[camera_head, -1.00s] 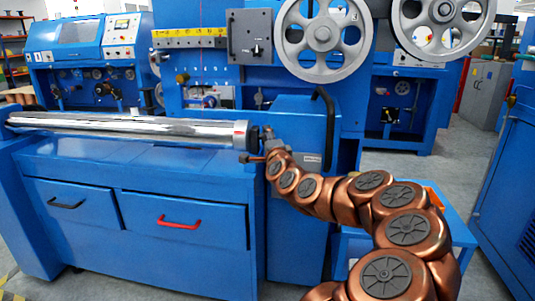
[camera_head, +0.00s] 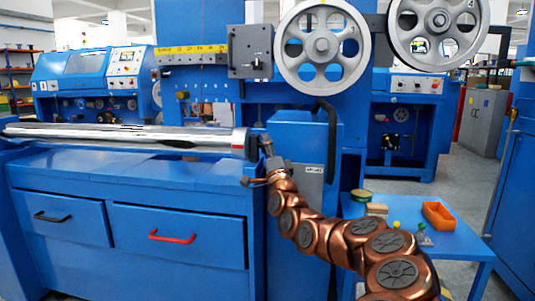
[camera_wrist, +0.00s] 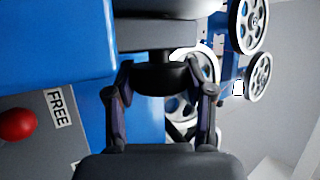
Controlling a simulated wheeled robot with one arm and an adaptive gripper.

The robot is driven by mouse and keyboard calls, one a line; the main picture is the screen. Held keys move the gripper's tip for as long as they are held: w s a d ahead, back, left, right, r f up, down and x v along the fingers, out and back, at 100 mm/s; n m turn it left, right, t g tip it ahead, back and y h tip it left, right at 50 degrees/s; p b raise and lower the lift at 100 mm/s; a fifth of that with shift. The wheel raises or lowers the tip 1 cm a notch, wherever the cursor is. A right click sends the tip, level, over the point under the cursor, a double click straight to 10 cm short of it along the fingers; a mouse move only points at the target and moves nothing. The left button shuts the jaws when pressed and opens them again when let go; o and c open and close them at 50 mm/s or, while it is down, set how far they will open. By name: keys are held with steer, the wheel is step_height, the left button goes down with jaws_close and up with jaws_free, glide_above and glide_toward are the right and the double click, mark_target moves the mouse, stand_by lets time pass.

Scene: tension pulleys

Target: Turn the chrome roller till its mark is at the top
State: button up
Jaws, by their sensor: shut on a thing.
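The chrome roller (camera_head: 130,135) lies level across the blue machine, with a dark collar at its right end. My gripper (camera_head: 267,150) is at that right end, reached by the copper arm from below right. In the wrist view my gripper (camera_wrist: 166,80) has its two fingers on either side of a dark round end piece (camera_wrist: 163,78), shut on it. Most of the roller is hidden in the wrist view by the dark parts above this end piece.
Spoked wheels (camera_head: 322,47) stand above the machine. A black bar handle (camera_head: 329,125) rises just right of my gripper. Two drawers with handles (camera_head: 172,237) are below. A blue side table (camera_head: 455,243) holds an orange bin (camera_head: 438,215). A red knob (camera_wrist: 16,124) sits beside a "FREE" label (camera_wrist: 57,109).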

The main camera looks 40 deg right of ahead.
steer(key=shift+n+t, duration=0.6)
steer(key=shift+t, duration=0.1)
steer(key=o, duration=1.2)
steer(key=shift+v, duration=6)
